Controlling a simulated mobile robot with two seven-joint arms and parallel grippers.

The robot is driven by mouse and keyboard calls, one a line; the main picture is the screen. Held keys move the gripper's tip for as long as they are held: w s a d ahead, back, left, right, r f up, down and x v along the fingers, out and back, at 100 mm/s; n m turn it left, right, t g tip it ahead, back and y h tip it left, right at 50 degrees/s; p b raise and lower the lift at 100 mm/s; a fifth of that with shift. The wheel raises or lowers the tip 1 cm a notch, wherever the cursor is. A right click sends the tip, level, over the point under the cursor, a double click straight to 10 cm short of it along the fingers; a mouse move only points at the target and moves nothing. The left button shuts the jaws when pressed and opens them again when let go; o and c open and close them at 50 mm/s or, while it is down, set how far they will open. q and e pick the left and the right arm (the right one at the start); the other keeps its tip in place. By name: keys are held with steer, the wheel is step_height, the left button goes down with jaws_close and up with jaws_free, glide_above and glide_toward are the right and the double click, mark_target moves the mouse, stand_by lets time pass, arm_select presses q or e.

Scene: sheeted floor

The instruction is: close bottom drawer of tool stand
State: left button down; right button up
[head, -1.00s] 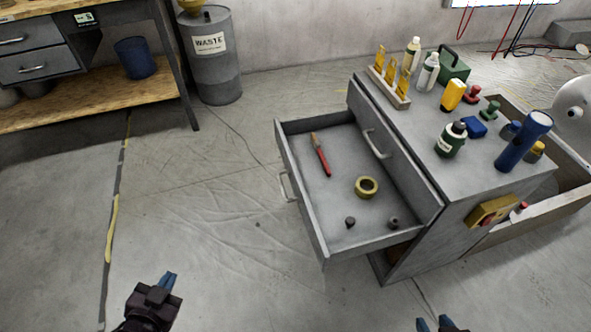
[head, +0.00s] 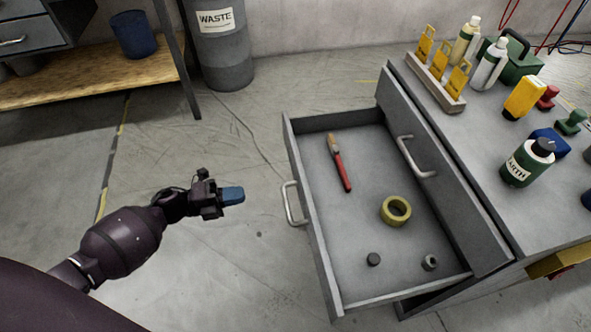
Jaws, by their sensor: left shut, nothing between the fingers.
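The grey tool stand (head: 480,165) is at the right in the head view. Its bottom drawer (head: 318,236) is pulled well out toward the left, with a metal handle (head: 292,204) on its front. The drawer above, with its own handle (head: 416,157), looks closed. My left gripper (head: 233,196) is shut and empty, its blue fingertips pointing right at the bottom drawer's front. A gap of floor shows between the fingertips and the handle. My right gripper is out of view.
The open drawer holds a red-handled brush (head: 340,165), a yellow tape roll (head: 396,210) and two small dark parts. Bottles and a wooden rack (head: 435,84) stand on top. A waste drum (head: 222,50) and workbench (head: 100,80) are behind. Floor left of the drawer is clear.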

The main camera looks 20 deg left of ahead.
mark_target(301, 184)
arm_select(q)
steer(key=b+x, duration=0.1)
steer(key=x, duration=1.1)
steer(key=shift+d, duration=0.1)
steer(key=shift+w+d, duration=0.4)
steer(key=shift+d, duration=0.15)
steer(key=shift+w+d+r, duration=0.1)
steer(key=shift+w+d, duration=0.05)
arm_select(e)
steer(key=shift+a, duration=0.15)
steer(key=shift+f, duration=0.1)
